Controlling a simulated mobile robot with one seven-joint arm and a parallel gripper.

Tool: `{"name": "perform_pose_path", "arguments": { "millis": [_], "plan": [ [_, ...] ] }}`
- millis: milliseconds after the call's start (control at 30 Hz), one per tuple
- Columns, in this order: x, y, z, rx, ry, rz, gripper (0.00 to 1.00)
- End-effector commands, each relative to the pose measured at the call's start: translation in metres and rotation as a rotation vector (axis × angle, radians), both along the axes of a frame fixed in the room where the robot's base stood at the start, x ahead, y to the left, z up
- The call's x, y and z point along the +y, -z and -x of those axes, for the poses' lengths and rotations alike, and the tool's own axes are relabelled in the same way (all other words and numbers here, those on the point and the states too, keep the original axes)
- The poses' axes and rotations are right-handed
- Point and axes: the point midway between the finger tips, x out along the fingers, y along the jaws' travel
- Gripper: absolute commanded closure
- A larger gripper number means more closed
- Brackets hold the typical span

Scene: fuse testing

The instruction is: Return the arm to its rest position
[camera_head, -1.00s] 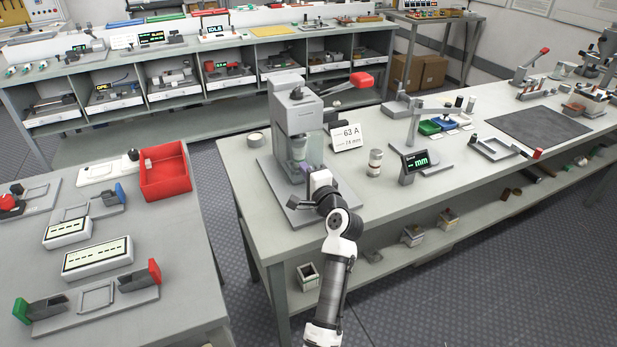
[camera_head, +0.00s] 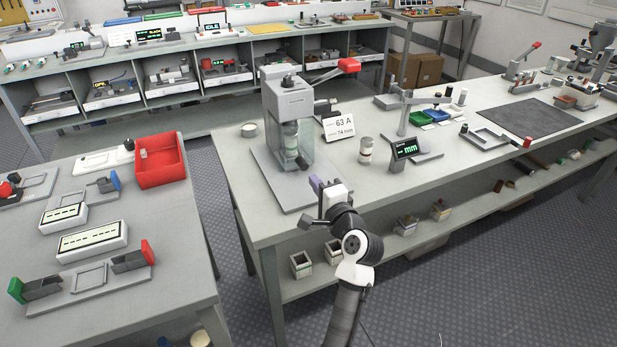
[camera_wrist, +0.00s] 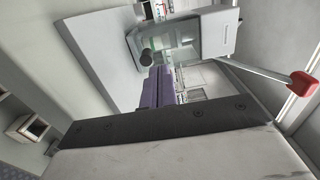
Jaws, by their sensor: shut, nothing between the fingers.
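My arm reaches up from the bottom of the head view. My gripper (camera_head: 318,186) is at the front edge of the middle bench (camera_head: 400,189), in front of the grey press machine (camera_head: 289,105). In the wrist view its purple fingers (camera_wrist: 158,88) are together with nothing seen between them. The press's base plate (camera_head: 275,190) lies just behind and left of the gripper. The press with its clear guard shows ahead in the wrist view (camera_wrist: 205,40), with its red-tipped lever (camera_wrist: 303,84) at the right. The gripper appears apart from the press.
A left table holds a red bin (camera_head: 160,178) and several devices. An aisle separates the tables. Small boxes (camera_head: 301,264) sit on the lower shelf.

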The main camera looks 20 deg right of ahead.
Motion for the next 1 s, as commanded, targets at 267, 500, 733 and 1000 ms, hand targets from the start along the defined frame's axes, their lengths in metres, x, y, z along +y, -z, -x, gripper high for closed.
{"name": "perform_pose_path", "arguments": {
  "millis": [267, 500, 733, 1000],
  "plan": [
    [-0.001, 0.0, 0.019, -0.001, 0.0, -0.001, 1.0],
    [0.034, -0.022, -0.001, -0.045, -0.03, 0.087, 1.0],
    [0.172, -0.104, -0.04, -0.269, -0.103, 0.394, 1.0],
    [0.347, -0.209, -0.005, -0.656, -0.127, 0.669, 1.0]
  ]
}}
